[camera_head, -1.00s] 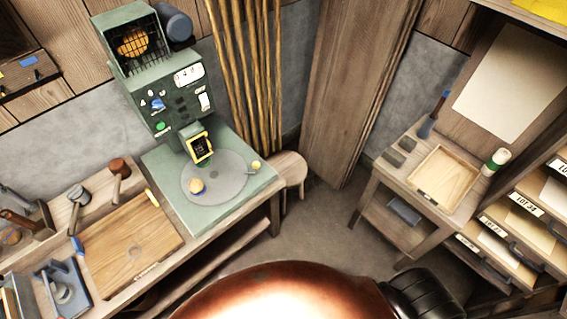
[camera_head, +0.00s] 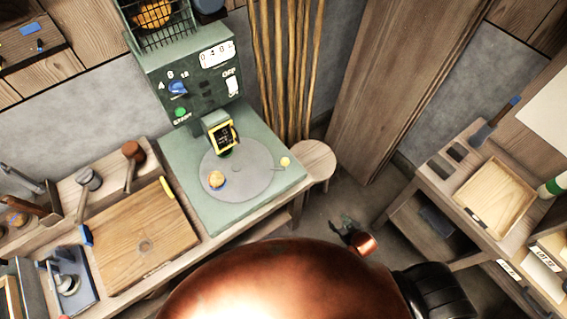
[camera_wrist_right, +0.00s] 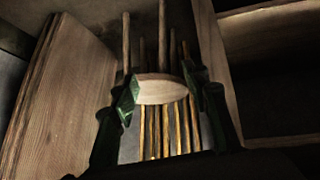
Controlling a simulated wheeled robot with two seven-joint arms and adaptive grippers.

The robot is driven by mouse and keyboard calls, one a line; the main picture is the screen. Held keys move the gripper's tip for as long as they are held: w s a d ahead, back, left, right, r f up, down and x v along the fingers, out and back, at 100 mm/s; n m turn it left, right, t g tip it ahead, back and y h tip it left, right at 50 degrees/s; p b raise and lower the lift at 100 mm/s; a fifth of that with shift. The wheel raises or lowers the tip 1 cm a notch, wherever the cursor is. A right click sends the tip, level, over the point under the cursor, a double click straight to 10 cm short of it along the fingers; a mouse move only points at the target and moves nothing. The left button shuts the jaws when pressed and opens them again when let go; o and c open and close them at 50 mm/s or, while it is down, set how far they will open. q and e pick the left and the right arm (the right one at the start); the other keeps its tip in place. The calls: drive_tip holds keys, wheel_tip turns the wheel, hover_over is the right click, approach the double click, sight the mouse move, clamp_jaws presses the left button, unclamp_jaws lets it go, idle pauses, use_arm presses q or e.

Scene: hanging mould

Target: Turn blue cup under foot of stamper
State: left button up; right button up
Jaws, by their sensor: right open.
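The stamper is a green machine (camera_head: 195,75) on the left bench, with a yellow-framed black foot (camera_head: 222,136) over a round grey turntable (camera_head: 255,180). A small cup (camera_head: 216,181), tan on top with blue at its edge, sits on the turntable's left front part, apart from the foot in this view. My right gripper (camera_head: 347,226) is small and dark, right of the bench and well away from the cup. In the right wrist view its dark green fingers (camera_wrist_right: 168,103) are apart, with a pale stool top (camera_wrist_right: 160,89) beyond them. My left gripper is out of view.
A round wooden stool (camera_head: 314,160) stands beside the green base, before upright poles (camera_head: 285,70). A yellow-knobbed pin (camera_head: 285,161) is at the turntable's right. A wooden board (camera_head: 145,238) lies left. A side table with a tray (camera_head: 495,192) stands right.

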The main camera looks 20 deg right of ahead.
drive_tip(key=w+a+r+n+t+y+b, duration=0.1)
drive_tip(key=w+a+r+t+b, duration=0.15)
drive_tip(key=w+r, duration=0.65)
drive_tip(key=n+t+y+b, duration=0.2)
drive_tip(key=n+t+y, duration=0.1)
drive_tip(key=n+y, duration=0.55)
approach(285, 162)
drive_tip(key=shift+w+a+f+m+y, duration=0.5)
drive_tip(key=shift+w+f+m+y, duration=0.6)
drive_tip(key=shift+w, duration=0.9)
drive_tip(key=x, duration=0.6)
drive_tip(key=shift+f, duration=0.2)
drive_tip(key=shift+w+a, duration=0.4)
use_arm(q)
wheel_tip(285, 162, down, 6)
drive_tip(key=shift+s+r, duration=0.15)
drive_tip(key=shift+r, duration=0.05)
use_arm(e)
clamp_jaws()
